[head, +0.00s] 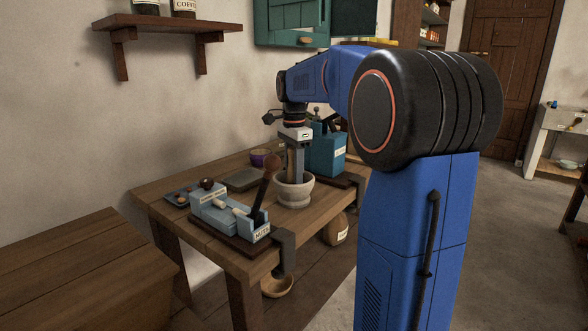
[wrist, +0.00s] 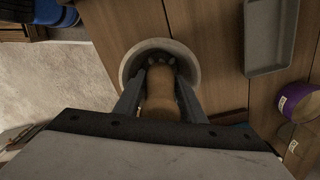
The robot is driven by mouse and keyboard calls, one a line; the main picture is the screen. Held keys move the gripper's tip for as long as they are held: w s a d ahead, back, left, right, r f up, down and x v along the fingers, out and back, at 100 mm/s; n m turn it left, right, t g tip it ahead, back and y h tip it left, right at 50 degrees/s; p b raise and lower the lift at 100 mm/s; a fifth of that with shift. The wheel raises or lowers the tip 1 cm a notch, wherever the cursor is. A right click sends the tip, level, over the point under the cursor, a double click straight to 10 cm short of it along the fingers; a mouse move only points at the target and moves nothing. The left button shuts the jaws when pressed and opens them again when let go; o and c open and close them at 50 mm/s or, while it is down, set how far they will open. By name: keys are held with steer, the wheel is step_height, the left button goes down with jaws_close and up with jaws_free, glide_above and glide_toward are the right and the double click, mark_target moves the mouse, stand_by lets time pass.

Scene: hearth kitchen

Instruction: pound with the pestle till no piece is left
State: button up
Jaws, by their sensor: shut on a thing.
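A pale stone mortar (head: 294,190) stands on the wooden table (head: 220,222). My gripper (head: 297,165) points straight down over it, shut on a wooden pestle (head: 291,160). The pestle is upright, with its lower end inside the mortar. In the wrist view, the pestle (wrist: 161,95) sits between my two fingers, and the mortar's rim (wrist: 128,66) curves around its far end. Some small brown bits (wrist: 162,61) show in the bowl beside the pestle's end. Much of the bowl's inside is hidden by the pestle and fingers.
A light-blue device with a brown lever (head: 229,215) stands front left of the mortar. A teal box (head: 326,153) is behind right. A grey tray (head: 242,179) and purple-banded container (head: 260,157) lie at the back; the tray also shows in the wrist view (wrist: 272,68).

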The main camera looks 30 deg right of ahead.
steer(key=shift+f, duration=0.45)
steer(key=shift+r, duration=2.25)
steer(key=shift+f, duration=0.15)
steer(key=shift+f, duration=0.55)
steer(key=shift+f, duration=1.6)
steer(key=shift+r, duration=0.1)
steer(key=shift+r, duration=0.1)
